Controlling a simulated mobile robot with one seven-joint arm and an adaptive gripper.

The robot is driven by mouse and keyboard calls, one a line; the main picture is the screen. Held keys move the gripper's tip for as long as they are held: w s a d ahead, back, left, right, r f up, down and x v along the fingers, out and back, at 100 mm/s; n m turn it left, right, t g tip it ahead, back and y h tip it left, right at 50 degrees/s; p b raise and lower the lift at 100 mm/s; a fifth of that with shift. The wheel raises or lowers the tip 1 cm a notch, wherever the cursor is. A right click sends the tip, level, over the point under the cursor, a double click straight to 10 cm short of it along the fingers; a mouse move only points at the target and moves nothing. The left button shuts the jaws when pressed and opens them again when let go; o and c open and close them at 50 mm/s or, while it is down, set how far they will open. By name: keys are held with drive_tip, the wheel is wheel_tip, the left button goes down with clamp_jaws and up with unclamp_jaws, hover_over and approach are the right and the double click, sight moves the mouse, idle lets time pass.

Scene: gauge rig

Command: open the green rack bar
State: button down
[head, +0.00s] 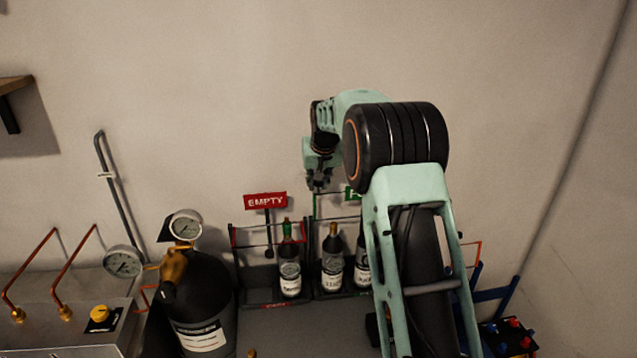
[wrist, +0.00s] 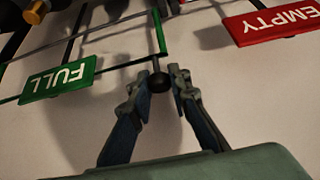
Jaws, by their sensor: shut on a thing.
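The green rack bar (wrist: 161,32) shows in the wrist view, with a dark round knob (wrist: 159,82) at its end. My gripper (wrist: 166,80) has its two fingers on either side of the knob and is shut on it. In the head view my gripper (head: 319,184) is at the top left corner of the green-marked rack, and the bar there is partly hidden by my arm. The green FULL sign (wrist: 58,79) hangs beside the bar; in the head view only a sliver of this sign (head: 351,196) shows.
The red EMPTY sign (head: 265,200) stands above the left rack, which holds a dark bottle (head: 290,268). Dark bottles (head: 332,262) stand in the green-marked rack. A large black cylinder (head: 197,290) with gauges (head: 186,225) is at left. The wall behind is close.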

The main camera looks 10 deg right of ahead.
drive_tip(key=shift+w+r, duration=0.1)
drive_tip(key=shift+w, duration=0.2)
drive_tip(key=c, duration=1.8)
unclamp_jaws()
drive_tip(key=shift+w, duration=0.1)
drive_tip(key=v, duration=1.2)
